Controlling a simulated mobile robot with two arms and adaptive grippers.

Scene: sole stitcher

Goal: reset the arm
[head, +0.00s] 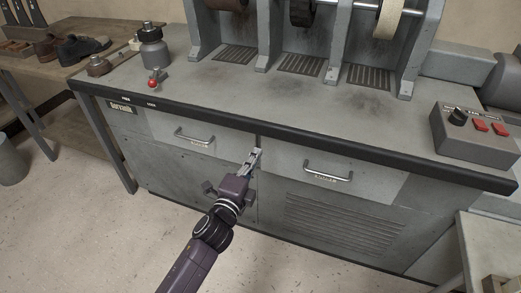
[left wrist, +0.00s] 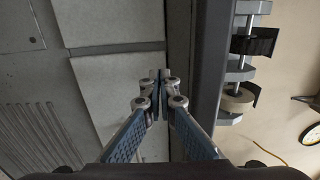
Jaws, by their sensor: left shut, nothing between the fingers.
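My left gripper (head: 254,158) is in front of the grey machine cabinet (head: 178,172) in the head view, near the gap between its two drawers. Its fingers are closed together and hold nothing. The left wrist view also shows the closed fingertips (left wrist: 160,78) in front of the cabinet's drawer fronts. My right gripper is not in view.
The cabinet has a left drawer handle (head: 194,138) and a right one (head: 327,174). A control box (head: 474,137) with red switches sits on the worktop's right. A red-knobbed lever (head: 153,83) stands at left. Open floor (head: 100,240) lies in front.

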